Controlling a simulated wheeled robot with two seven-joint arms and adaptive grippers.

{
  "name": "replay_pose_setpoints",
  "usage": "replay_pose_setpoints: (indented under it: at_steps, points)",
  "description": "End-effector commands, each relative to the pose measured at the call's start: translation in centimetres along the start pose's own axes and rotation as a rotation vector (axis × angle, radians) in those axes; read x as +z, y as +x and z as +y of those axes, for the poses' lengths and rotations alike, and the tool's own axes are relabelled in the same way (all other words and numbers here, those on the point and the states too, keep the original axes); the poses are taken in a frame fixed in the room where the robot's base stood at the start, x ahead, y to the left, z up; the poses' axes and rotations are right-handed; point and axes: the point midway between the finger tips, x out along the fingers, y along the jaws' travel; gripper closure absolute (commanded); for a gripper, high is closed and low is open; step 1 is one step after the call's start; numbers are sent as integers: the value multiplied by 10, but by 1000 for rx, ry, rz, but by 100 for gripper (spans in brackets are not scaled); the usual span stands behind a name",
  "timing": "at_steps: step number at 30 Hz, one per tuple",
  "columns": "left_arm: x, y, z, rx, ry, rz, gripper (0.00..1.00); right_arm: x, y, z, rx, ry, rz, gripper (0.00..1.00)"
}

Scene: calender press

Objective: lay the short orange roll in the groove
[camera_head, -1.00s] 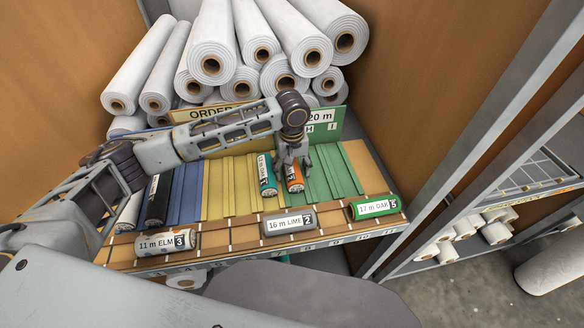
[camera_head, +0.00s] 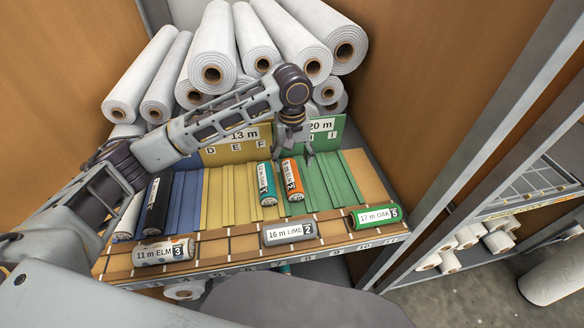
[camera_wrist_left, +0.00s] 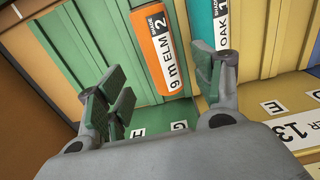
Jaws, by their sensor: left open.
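The short orange roll (camera_head: 293,181), labelled 9 m ELM 2, lies lengthwise on the grooved bed at the border of the green and yellow strips. It appears to rest in the first green groove (camera_head: 315,190), though its underside is hidden. It also shows in the left wrist view (camera_wrist_left: 160,45). My left gripper (camera_head: 294,150) is open and empty, above and beyond the roll's far end, near the upright letter boards. In the left wrist view its fingers (camera_wrist_left: 158,95) are spread apart, with the roll's labelled end beyond them and clear of them. My right gripper is not in view.
A teal roll (camera_head: 266,184) lies close left of the orange one. A black roll (camera_head: 157,205) lies farther left. Rolls labelled ELM (camera_head: 163,252), LIME (camera_head: 290,232) and OAK (camera_head: 375,217) lie along the front ledge. Large white rolls (camera_head: 215,60) are stacked behind. Green grooves to the right are empty.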

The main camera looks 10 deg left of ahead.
Motion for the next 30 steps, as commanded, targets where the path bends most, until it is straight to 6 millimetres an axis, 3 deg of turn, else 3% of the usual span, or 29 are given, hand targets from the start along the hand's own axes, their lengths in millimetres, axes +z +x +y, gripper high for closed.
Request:
replay_pose_setpoints:
  at_steps: [6, 10, 30]
  points:
    - [0, -27, 0, 2, 0, 1, 33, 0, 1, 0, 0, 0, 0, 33]
    - [0, -35, 0, 1, -1, 0, 33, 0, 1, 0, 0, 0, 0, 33]
    - [0, -39, 0, 0, -1, 0, 33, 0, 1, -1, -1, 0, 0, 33]
